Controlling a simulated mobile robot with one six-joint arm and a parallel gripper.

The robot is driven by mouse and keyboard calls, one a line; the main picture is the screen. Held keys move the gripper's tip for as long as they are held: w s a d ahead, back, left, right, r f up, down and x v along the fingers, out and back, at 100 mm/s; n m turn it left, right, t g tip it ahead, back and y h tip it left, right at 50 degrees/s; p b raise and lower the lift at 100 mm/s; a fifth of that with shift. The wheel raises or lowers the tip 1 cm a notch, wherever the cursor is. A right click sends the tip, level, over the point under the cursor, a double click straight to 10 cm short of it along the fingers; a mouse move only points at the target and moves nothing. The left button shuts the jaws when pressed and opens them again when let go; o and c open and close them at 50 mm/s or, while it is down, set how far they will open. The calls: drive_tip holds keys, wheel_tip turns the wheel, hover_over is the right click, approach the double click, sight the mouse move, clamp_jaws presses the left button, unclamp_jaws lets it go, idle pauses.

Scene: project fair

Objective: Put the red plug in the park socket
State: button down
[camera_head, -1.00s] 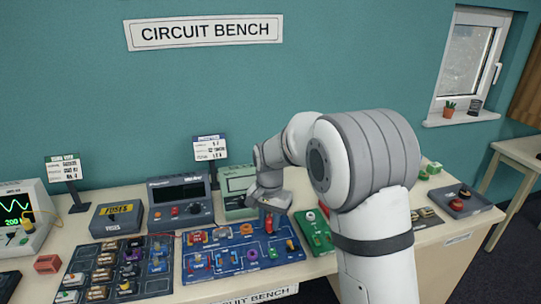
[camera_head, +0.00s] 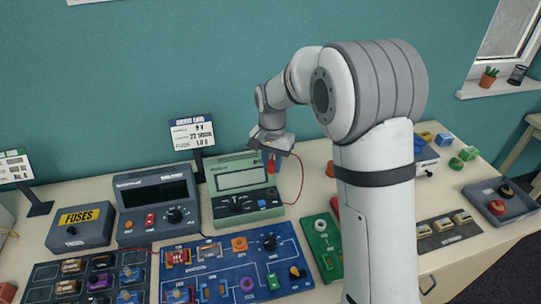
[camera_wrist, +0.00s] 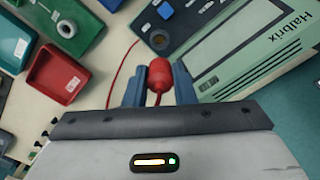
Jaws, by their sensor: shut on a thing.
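My gripper (camera_head: 271,150) is shut on the red plug (camera_wrist: 158,70), which sits between the two blue-grey fingers in the wrist view. A thin red cable trails from the plug. In the head view the gripper is in the air by the upper right of the green Halbrix meter (camera_head: 222,180), and only a bit of red shows below it. The meter also shows in the wrist view (camera_wrist: 245,62), right of the plug and apart from it. I cannot tell which opening is the park socket.
A blue circuit board (camera_head: 205,280) lies in front of the meter. A dark grey meter (camera_head: 130,195) and a fuses box (camera_head: 80,228) stand to the left. A green board (camera_head: 318,232) lies right of the blue board. The red cable hangs near the meter's right side.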

drive_tip(key=shift+s+f+b, duration=0.1)
drive_tip(key=shift+f+b, duration=2.15)
drive_tip(key=shift+f, duration=1.2)
drive_tip(key=shift+f+b, duration=0.65)
drive_tip(key=shift+f, duration=0.25)
drive_tip(key=c, duration=1.1)
unclamp_jaws()
drive_tip(key=shift+o, duration=0.4)
drive_tip(key=o, duration=0.4)
drive_tip(key=shift+r, duration=0.1)
drive_tip(key=shift+r+p, duration=2.6)
drive_tip(key=shift+r, duration=1.35)
